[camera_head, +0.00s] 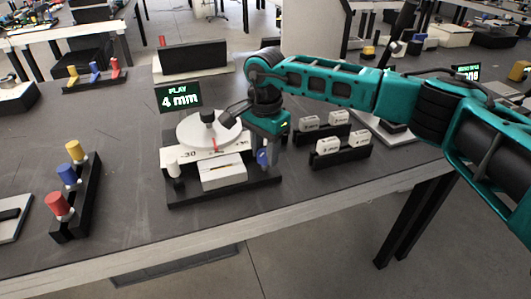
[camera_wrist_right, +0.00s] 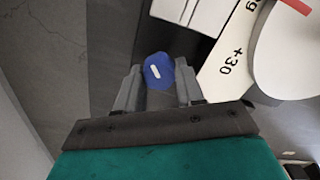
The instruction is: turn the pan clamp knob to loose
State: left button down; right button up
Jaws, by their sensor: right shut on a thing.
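The blue pan clamp knob (camera_head: 263,158) is at the right front of the white apparatus with the round pan (camera_head: 197,128). In the right wrist view the knob (camera_wrist_right: 159,70) has a white mark on its face, tilted in the picture. My right gripper (camera_head: 268,140) comes down over the knob from above. In the right wrist view my right gripper (camera_wrist_right: 157,88) has one finger on each side of the knob and is shut on it. My left gripper is in no view.
A display (camera_head: 179,97) reading "PLAY 4 mm" stands behind the pan. Small white labelled blocks (camera_head: 343,147) sit in a black rack to the right. A black rack with red, blue and yellow knobs (camera_head: 68,178) lies left. Bare table lies between.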

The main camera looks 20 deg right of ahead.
aim_at(264, 151)
jog(key=n, duration=0.3)
jog(key=shift+b, duration=0.3)
jog(key=n, duration=0.3)
jog(key=shift+w+a+b, duration=0.1)
jog(key=shift+b, duration=0.25)
jog(key=shift+r+n, duration=0.1)
jog(key=shift+n, duration=1.8)
jog(key=o, duration=1)
jog(key=shift+o, duration=0.2)
notch_tip(264, 151, up, 13)
jog(key=p, duration=0.1)
